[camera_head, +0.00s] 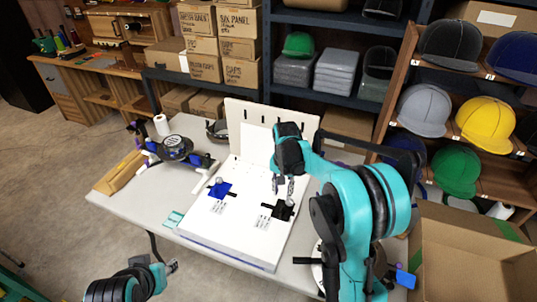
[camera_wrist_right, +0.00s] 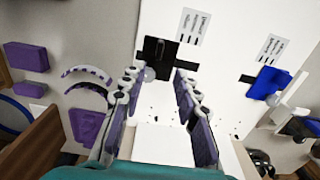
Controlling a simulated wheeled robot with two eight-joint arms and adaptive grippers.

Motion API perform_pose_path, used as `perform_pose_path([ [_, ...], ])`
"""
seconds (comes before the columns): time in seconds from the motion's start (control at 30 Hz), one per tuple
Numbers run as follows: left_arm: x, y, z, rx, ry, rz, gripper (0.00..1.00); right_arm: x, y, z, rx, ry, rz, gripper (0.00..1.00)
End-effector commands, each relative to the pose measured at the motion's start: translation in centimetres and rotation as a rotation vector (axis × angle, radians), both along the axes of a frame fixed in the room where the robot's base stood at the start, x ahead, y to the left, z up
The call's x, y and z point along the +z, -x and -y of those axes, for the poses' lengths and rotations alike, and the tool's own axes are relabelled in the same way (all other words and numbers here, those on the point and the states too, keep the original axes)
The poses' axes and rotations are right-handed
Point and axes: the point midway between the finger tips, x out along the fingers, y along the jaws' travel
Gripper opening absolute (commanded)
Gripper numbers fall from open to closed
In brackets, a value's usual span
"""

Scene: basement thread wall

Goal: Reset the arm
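My right arm reaches in over the white board (camera_head: 200,238) on the table, and my right gripper (camera_head: 284,188) points down above it. In the right wrist view the two fingers of this gripper (camera_wrist_right: 158,80) are apart with nothing between them. A black block (camera_head: 279,210) with a grey knob lies beyond the fingertips; it also shows in the right wrist view (camera_wrist_right: 158,52). A blue block (camera_head: 220,189) with a grey knob lies farther left on the board. My left gripper (camera_head: 172,267) is low at the left, clear of the table; its finger opening is too small to tell.
A white upright panel (camera_head: 240,118) stands at the board's back. A black round device (camera_head: 175,148) and a wooden piece (camera_head: 120,173) occupy the table's left. Cap shelves (camera_head: 413,85) and an open cardboard box (camera_head: 465,255) stand at the right. Floor at left is clear.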

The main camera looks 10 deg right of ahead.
Motion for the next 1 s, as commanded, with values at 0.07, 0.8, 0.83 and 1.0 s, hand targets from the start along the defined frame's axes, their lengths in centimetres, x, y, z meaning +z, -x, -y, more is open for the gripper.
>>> perform_pose_path([
  [0.07, 0.0, 0.0, 0.0, 0.0, 0.0, 0.0, 0.38, 0.0, 0.0, 0.0, 0.0, 0.0, 0.0, 0.31],
  [0.8, 0.0, 0.0, 0.0, 0.0, 0.0, 0.0, 0.38, 11.5, 16.2, -1.0, 0.368, 0.076, 0.386, 0.31],
  [0.83, 0.0, 0.0, 0.0, 0.0, 0.0, 0.0, 0.38, 11.5, 17.1, -1.1, 0.387, 0.084, 0.405, 0.31],
  [1.0, 0.0, 0.0, 0.0, 0.0, 0.0, 0.0, 0.38, 11.0, 21.5, -1.3, 0.486, 0.132, 0.51, 0.31],
])
